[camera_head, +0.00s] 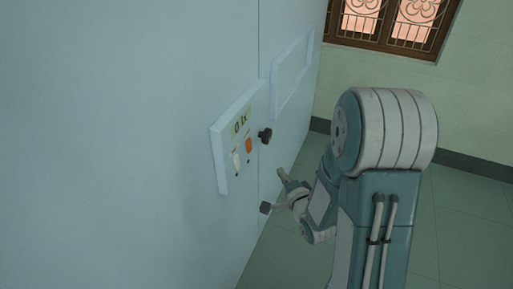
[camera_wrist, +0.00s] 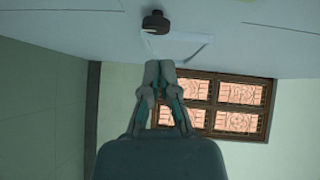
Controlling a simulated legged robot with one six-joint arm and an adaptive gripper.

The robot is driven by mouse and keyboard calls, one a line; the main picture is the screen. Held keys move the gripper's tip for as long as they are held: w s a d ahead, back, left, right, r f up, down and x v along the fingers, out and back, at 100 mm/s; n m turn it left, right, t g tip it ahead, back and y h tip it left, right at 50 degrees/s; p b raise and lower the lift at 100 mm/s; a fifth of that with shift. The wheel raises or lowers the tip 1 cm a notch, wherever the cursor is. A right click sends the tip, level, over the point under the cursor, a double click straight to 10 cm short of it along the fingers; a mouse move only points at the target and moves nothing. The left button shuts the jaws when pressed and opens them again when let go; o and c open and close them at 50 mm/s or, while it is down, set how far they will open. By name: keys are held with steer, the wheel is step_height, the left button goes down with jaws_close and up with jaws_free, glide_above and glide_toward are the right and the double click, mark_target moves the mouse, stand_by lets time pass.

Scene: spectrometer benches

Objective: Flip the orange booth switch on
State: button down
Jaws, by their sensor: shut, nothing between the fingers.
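The orange switch (camera_head: 249,146) is on a pale control panel (camera_head: 221,160) on the booth wall, in the head view. It sits under a display reading "0 lx" (camera_head: 241,122) and to the right of a white switch (camera_head: 236,160). I cannot tell which way the orange switch is tipped. My gripper (camera_head: 282,176) is below and to the right of the panel, apart from the switch. In the wrist view my gripper's fingers (camera_wrist: 160,72) are together and empty. The orange switch cannot be made out in the wrist view.
A dark knob (camera_head: 265,135) sticks out beside the panel; it also shows in the wrist view (camera_wrist: 155,22). A pale rectangular frame (camera_head: 292,75) is on the booth wall beyond. A barred brown window (camera_head: 390,22) is in the far wall. The green floor (camera_head: 460,215) at right looks clear.

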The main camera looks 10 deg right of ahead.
glide_toward(251, 149)
steer(key=w+d, duration=0.3)
steer(key=w, duration=0.2)
steer(key=w+a, duration=0.2)
steer(key=a, duration=0.1)
steer(key=shift+w+a+f, duration=0.2)
steer(key=shift+a+f, duration=0.05)
steer(key=shift+f, duration=0.1)
steer(key=shift+w+a+f+t, duration=0.15)
steer(key=shift+a+t, duration=0.05)
steer(key=shift+t, duration=0.1)
stand_by(0.3)
